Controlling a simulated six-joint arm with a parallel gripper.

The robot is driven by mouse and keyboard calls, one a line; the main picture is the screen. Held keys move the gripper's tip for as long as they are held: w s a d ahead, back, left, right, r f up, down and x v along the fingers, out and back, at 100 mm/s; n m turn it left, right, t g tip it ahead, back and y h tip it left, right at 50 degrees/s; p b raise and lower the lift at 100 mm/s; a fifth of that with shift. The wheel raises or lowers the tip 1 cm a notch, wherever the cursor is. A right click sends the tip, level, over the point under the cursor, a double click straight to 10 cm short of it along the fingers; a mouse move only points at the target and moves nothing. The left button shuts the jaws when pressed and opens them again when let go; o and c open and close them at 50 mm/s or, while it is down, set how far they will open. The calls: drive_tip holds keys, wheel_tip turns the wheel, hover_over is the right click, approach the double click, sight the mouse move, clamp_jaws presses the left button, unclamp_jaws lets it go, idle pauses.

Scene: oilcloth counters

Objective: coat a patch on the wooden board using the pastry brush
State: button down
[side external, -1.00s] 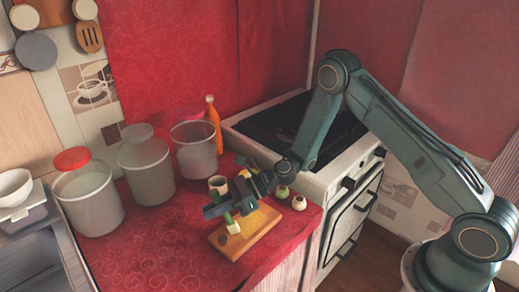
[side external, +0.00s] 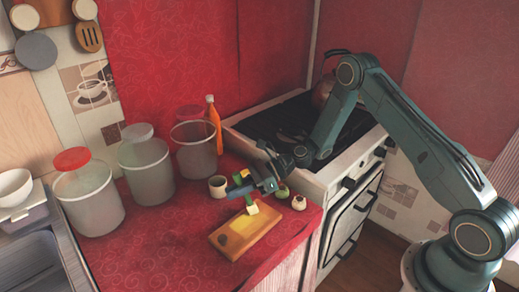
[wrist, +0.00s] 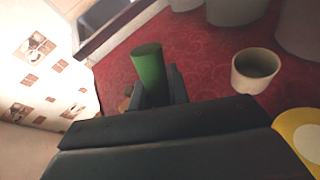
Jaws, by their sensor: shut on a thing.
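My gripper (side external: 262,186) is shut on the pastry brush, which has a green handle and a pale bristle head (side external: 252,209). The brush points down over the far right part of the wooden board (side external: 258,238); whether the bristles touch the wood I cannot tell. A lighter yellow patch (side external: 236,241) shows on the board. In the wrist view the green handle (wrist: 149,66) stands between my fingers (wrist: 157,92), and the bristles are hidden.
A small cream cup (side external: 217,187) stands behind the board and shows in the wrist view (wrist: 255,70). Large clear canisters (side external: 146,170) and an orange bottle (side external: 213,122) stand behind. The counter left of the board is clear.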

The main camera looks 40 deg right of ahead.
drive_tip(key=shift+w+d, duration=0.1)
drive_tip(key=shift+d, duration=1.15)
wheel_tip(320, 180, up, 8)
drive_tip(key=shift+a, duration=0.1)
drive_tip(key=s+a+r, duration=0.2)
drive_tip(key=a, duration=0.3)
drive_tip(key=s+a+r, duration=0.1)
drive_tip(key=a+r, duration=0.1)
drive_tip(key=a, duration=0.3)
drive_tip(key=shift+s+a, duration=0.25)
drive_tip(key=shift+s, duration=0.1)
drive_tip(key=shift+f, duration=0.1)
drive_tip(key=shift+f, duration=2.4)
drive_tip(key=shift+r, duration=0.5)
